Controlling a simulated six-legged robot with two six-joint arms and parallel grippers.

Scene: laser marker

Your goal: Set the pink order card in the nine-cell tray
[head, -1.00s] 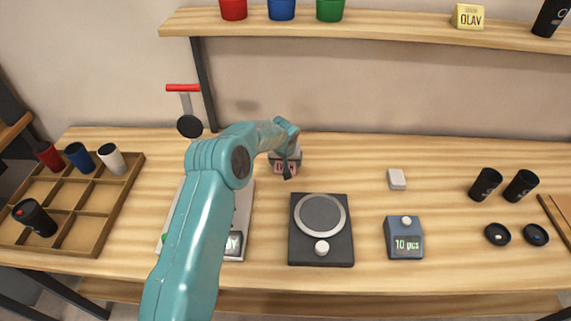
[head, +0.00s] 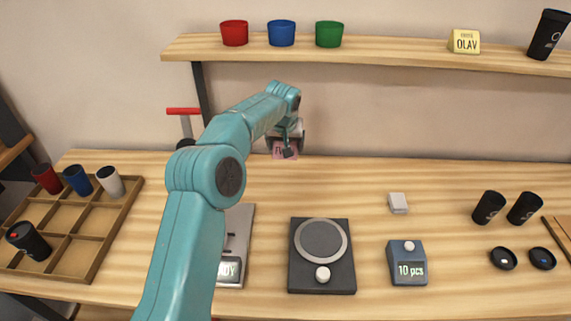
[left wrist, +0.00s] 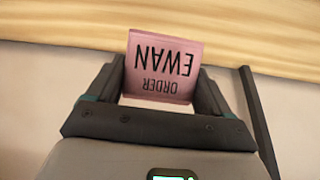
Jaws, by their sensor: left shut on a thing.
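The pink order card (head: 284,154), printed "ORDER EWAN", is between the fingers of my left gripper (head: 288,140), near the back edge of the table. In the left wrist view the card (left wrist: 160,68) stands between the two dark fingers (left wrist: 158,95), its text upside down. The gripper is shut on it. The nine-cell tray (head: 116,231) is at the left of the table, well away from the card. It holds red, blue and white cups in its back row and a black cup nearer the front; several cells are empty. My right gripper is not in view.
My left arm partly hides a device with a display (head: 236,250). A black round-plate device (head: 321,265), a blue counter (head: 406,264), a white block (head: 398,203), black cups (head: 489,207) and lids stand to the right. A shelf (head: 370,49) with coloured cups hangs above.

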